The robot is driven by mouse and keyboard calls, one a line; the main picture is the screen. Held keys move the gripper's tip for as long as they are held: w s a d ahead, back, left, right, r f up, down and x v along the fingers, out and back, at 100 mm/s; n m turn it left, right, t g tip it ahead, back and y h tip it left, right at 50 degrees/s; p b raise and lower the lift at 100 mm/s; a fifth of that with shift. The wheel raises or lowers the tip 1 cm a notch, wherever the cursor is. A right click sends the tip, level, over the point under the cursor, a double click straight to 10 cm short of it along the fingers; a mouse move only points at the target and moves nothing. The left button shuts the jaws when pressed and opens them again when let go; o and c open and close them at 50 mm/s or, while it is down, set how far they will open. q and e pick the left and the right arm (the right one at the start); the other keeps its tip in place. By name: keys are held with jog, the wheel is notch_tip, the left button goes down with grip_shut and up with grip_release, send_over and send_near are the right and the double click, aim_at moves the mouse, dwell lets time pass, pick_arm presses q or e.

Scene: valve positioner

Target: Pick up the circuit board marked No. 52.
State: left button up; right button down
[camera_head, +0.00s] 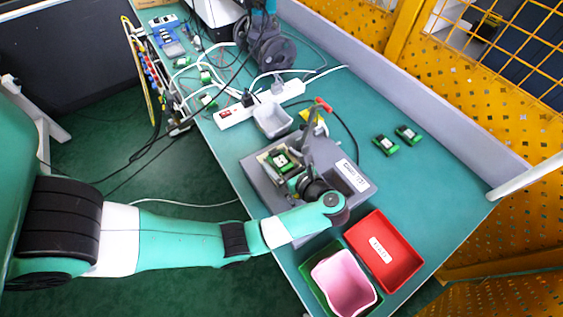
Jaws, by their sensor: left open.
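Several small green circuit boards with black parts are in view, and their numbers are too small to read. One board (281,160) sits in the grey fixture (262,187) in the middle of the bench. Two more boards lie apart on the bench at the right, a nearer one (385,144) and a farther one (408,135). My left gripper (297,181) is open over the fixture, just to the lower right of the board in it. Whether its fingers touch anything is unclear. My right gripper does not show.
A red labelled bin (411,263) and a pink bin (343,284) stand at the front. A grey tray (272,120), a power strip (262,102) and loose cables lie behind the fixture. A grey wall (433,107) bounds the right side. The right bench surface is mostly free.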

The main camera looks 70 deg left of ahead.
aim_at(281, 161)
pick_arm(q)
jog(key=c, duration=1.4)
jog(key=shift+r, duration=0.45)
notch_tip(281, 161, up, 3)
jog(key=shift+f+p, duration=0.15)
jog(key=shift+p, duration=0.6)
jog(key=r+p, duration=0.1)
jog(key=s+d+r+p, duration=0.1)
jog(key=r+p, duration=0.1)
jog(key=s+d+r+p, duration=0.1)
jog(key=shift+r+p, duration=0.25)
jog(key=shift+p, duration=0.15)
jog(key=s+d+r+p, duration=0.1)
jog(key=s+d+p, duration=0.1)
jog(key=p, duration=0.5)
jog(key=s+d+r+p, duration=0.2)
jog(key=s+d+p, duration=0.1)
jog(key=p, duration=0.4)
jog(key=s+d+r+p, duration=0.2)
jog(key=s+p, duration=0.1)
jog(key=p, duration=0.4)
jog(key=shift+s+d, duration=0.2)
jog(key=shift+s, duration=0.05)
